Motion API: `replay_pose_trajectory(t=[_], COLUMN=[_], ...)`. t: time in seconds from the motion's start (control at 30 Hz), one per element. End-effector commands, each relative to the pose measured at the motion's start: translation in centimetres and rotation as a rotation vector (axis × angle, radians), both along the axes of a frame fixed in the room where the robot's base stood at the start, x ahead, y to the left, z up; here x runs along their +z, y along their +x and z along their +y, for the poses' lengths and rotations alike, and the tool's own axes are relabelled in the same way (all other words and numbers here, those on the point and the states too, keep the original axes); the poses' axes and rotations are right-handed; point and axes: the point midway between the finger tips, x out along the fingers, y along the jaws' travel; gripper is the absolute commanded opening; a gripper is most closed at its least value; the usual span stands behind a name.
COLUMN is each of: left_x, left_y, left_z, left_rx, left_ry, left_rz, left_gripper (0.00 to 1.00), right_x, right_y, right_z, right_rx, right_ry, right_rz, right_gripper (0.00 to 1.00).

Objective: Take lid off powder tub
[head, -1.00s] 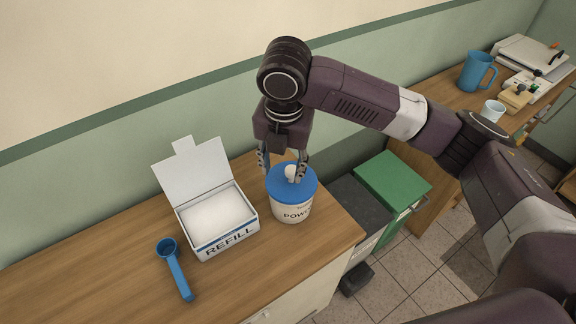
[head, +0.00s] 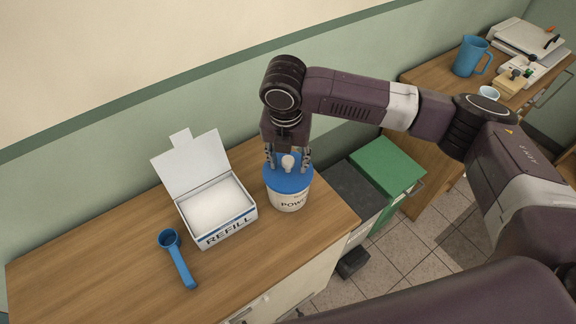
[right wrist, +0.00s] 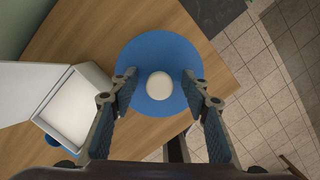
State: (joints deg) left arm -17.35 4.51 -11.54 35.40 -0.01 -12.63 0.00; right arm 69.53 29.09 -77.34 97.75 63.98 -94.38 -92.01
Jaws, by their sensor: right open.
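The powder tub (head: 290,202) is white with dark lettering and stands upright near the right end of the wooden counter. Its blue lid (head: 286,181) is on it, with a white knob (head: 288,162) in the middle. My right gripper (head: 287,167) points down over the lid, open, with a finger on each side of the knob. In the right wrist view the knob (right wrist: 159,85) is between the open fingers (right wrist: 158,82), with gaps on both sides. Whether the fingertips touch the lid I cannot tell. My left gripper is not in view.
An open white refill box (head: 226,227) with its flap up stands left of the tub. A blue scoop (head: 177,258) lies in front of the box. Green (head: 386,165) and dark bins stand right of the counter. A blue jug (head: 470,57) is on the far counter.

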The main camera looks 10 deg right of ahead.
Motion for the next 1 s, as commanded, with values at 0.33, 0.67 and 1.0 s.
replay_pose_trajectory(t=[0.33,0.67,1.0], left_x=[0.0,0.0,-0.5], left_y=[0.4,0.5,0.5], left_z=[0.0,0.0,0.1], left_rx=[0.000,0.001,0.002], left_ry=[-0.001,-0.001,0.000], left_rz=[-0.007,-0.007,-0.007], left_gripper=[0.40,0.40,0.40], right_x=[0.0,0.1,2.0], right_y=[0.0,0.0,0.1], right_z=[0.0,0.0,0.1], right_rx=[0.000,0.000,0.000], right_ry=[0.000,0.000,0.003], right_rz=[-0.001,-0.001,-0.004], right_gripper=[0.19,0.01,0.01])
